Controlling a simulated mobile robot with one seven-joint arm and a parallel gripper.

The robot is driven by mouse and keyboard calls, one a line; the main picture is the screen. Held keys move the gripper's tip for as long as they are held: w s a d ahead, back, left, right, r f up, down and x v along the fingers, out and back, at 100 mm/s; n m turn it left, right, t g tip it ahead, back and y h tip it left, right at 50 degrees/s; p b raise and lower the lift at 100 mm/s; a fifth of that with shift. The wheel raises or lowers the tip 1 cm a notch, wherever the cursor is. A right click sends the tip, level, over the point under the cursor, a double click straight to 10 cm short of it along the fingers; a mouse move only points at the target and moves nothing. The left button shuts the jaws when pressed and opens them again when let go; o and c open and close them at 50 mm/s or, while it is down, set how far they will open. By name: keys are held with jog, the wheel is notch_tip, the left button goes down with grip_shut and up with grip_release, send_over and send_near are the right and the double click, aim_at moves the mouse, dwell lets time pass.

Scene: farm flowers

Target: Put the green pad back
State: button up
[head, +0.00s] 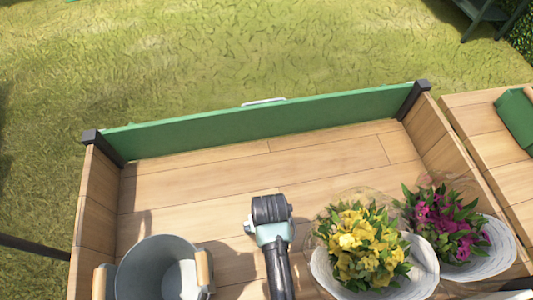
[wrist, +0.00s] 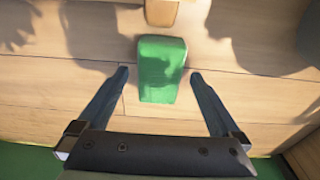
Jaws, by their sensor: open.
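The green pad (wrist: 161,70) lies on the wooden floor of the planter box in the wrist view. My gripper (wrist: 160,76) is open, with one dark finger on each side of the pad and a visible gap to each. I cannot tell how high the fingertips are above the floor. In the head view my wrist (head: 271,215) is over the middle of the box, and neither the fingers nor the pad on the floor can be seen.
A metal bucket (head: 148,272) stands left, and yellow flowers (head: 362,245) and magenta flowers (head: 449,222) stand right. A green panel (head: 260,122) closes the far side. A tan block (wrist: 161,12) lies beyond the pad. Another green item (head: 519,117) rests on the right-hand wooden surface.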

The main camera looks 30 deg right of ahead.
jog(key=shift+w+f, duration=0.1)
jog(key=shift+f, duration=0.6)
jog(key=c, duration=1.5)
jog(key=shift+r, duration=0.15)
